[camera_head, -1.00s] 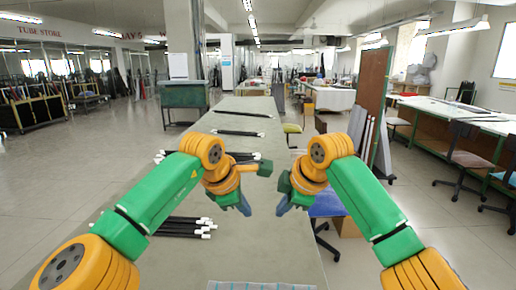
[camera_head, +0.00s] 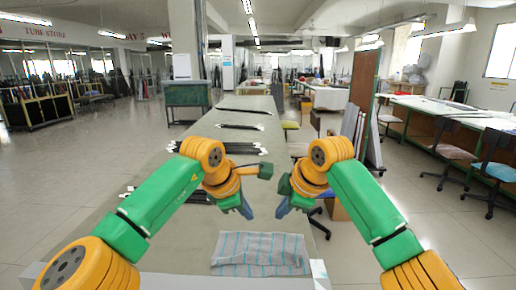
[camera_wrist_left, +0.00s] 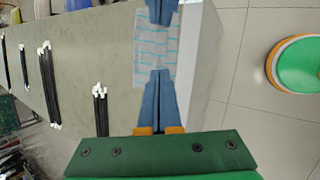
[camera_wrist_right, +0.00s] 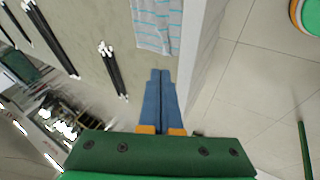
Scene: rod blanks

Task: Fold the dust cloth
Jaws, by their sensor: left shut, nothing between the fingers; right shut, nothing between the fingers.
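The dust cloth (camera_head: 260,254) is light grey with blue stripes. It lies spread flat at the near end of the long table, by the right edge. It also shows in the left wrist view (camera_wrist_left: 152,52), partly hidden by fingers, and in the right wrist view (camera_wrist_right: 157,22). My left gripper (camera_head: 248,213) is shut and empty above the table, beyond the cloth in the head view. My right gripper (camera_head: 281,212) is shut and empty, close beside the left one near the table's right edge. Neither gripper touches the cloth in the head view.
The long grey table (camera_head: 190,235) runs away from me. Bundles of black rods with white ends (camera_head: 235,148) lie along it, some hidden behind my left arm. A blue chair (camera_head: 495,172) and a workbench (camera_head: 440,115) stand at the right. The table around the cloth is bare.

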